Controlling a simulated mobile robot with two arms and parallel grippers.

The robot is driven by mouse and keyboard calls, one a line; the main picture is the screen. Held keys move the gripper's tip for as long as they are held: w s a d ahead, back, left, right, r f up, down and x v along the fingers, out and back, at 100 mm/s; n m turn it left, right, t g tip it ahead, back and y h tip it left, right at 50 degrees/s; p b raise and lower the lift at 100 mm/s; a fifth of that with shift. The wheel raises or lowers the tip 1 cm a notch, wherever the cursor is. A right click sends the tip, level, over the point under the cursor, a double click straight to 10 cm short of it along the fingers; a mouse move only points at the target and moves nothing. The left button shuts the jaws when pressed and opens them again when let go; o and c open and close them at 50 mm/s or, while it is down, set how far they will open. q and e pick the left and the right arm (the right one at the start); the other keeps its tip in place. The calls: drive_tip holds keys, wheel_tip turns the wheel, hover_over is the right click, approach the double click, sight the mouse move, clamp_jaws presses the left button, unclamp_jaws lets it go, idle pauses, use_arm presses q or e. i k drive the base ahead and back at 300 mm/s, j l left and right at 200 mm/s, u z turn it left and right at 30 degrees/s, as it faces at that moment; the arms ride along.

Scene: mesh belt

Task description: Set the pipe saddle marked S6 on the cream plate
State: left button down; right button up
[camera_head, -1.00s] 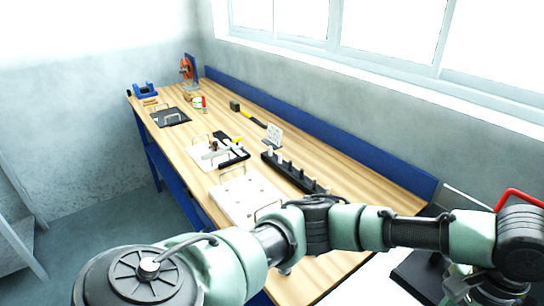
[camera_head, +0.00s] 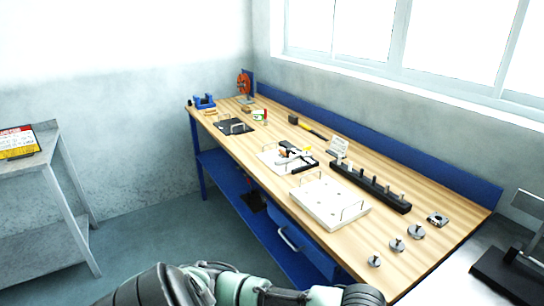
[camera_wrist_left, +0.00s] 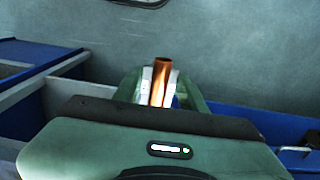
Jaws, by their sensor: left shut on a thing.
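A flat cream plate (camera_head: 318,205) with wire handles at its ends lies on the wooden bench in the head view; its top looks bare apart from small dots. In the left wrist view my left gripper (camera_wrist_left: 161,90) is shut on an upright copper-coloured piece (camera_wrist_left: 162,75), with something white beside it. I cannot read an S6 mark on it or tell its full shape. In the head view my left arm crosses the bottom edge, below the bench front, and its gripper is not visible there.
On the bench (camera_head: 420,265) are a black rack with pegs (camera_head: 370,185), several grey round pieces (camera_head: 397,244), a metal block (camera_head: 437,218), a tray with tools (camera_head: 275,162) and a black plate (camera_head: 228,128). A blue back rail (camera_head: 400,150) runs along the wall. A black stand (camera_head: 510,268) is at right.

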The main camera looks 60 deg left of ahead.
sight(271, 159)
drive_tip(key=i+j+u, duration=0.1)
drive_tip(key=j, duration=0.75)
drive_tip(key=i+j+u, duration=0.15)
drive_tip(key=j, duration=0.25)
drive_tip(key=i+j, duration=0.1)
drive_tip(key=j, duration=0.3)
drive_tip(key=i+j+u, duration=0.15)
drive_tip(key=j, duration=0.25)
drive_tip(key=i+j, duration=0.1)
drive_tip(key=j, duration=0.3)
drive_tip(key=u, duration=0.05)
